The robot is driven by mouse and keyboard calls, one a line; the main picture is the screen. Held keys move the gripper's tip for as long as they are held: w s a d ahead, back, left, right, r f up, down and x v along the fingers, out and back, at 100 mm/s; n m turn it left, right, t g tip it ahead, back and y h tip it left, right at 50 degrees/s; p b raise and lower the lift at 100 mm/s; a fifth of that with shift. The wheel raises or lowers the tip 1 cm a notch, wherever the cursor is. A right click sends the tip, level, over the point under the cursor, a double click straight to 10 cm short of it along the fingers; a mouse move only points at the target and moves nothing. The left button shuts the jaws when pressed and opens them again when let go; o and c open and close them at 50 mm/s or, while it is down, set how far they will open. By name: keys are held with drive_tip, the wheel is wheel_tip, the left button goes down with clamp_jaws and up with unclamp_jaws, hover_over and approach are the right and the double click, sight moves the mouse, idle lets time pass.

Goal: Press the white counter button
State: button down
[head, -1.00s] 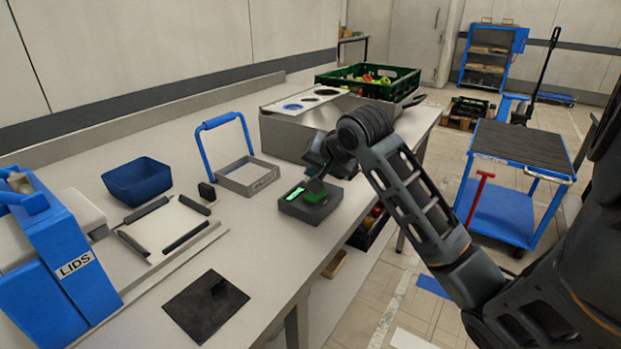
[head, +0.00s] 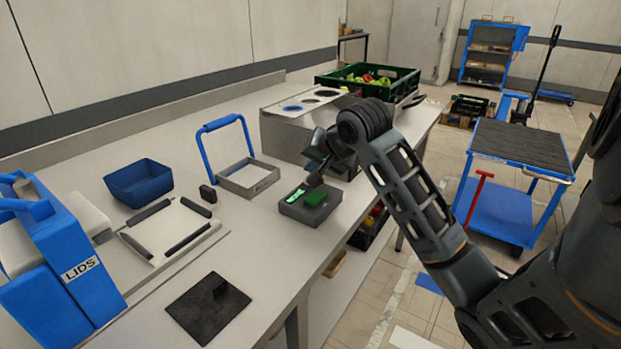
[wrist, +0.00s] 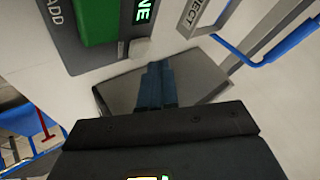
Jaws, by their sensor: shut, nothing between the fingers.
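The counter box (head: 300,214) is a dark grey unit near the front edge of the bench, with a lit green display (head: 294,193) and a large green button (head: 314,197). In the wrist view the box (wrist: 70,45) shows the green button (wrist: 95,20) marked "ADD" and a display (wrist: 144,14) with green letters. My gripper (head: 314,179) is above the box, behind the green button. In the wrist view its shut, empty fingers (wrist: 157,66) end close to the pale button; I cannot tell whether they touch it.
A grey tray with a blue handle (head: 248,183) stands left of the box. A grey metal unit (head: 285,137) and a green crate (head: 330,78) stand behind. A blue bin (head: 138,182), a blue "LIDS" dispenser (head: 65,260) and a black plate (head: 207,308) are further left.

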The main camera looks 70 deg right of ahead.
drive_tip(key=shift+r+p, duration=2.15)
drive_tip(key=shift+r, duration=0.35)
